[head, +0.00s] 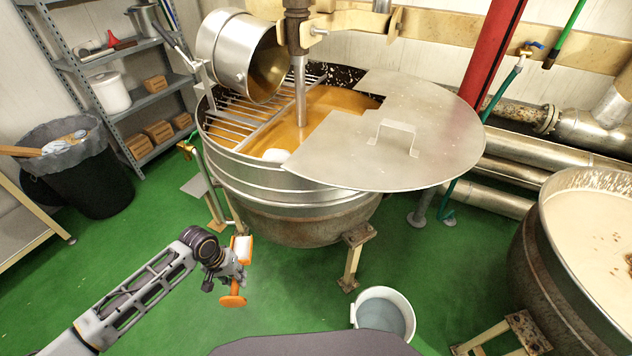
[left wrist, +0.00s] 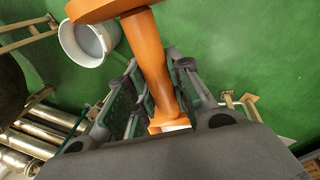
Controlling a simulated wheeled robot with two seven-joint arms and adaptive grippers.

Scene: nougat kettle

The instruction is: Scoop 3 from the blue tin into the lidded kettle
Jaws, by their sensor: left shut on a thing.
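My left gripper (head: 237,273) is shut on an orange scoop, low in front of the kettle and left of its legs. In the left wrist view the orange handle (left wrist: 148,50) runs between the fingers (left wrist: 155,95). The lidded kettle (head: 290,190) stands at the centre. I see no blue tin. My right gripper is out of view.
A white bucket (head: 384,312) stands on the green floor right of my gripper. A second kettle (head: 590,240) with pale contents is at the right. A black bin (head: 95,185) and metal shelves (head: 105,60) are at the left. A steel drum (head: 222,50) tilts over the kettle.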

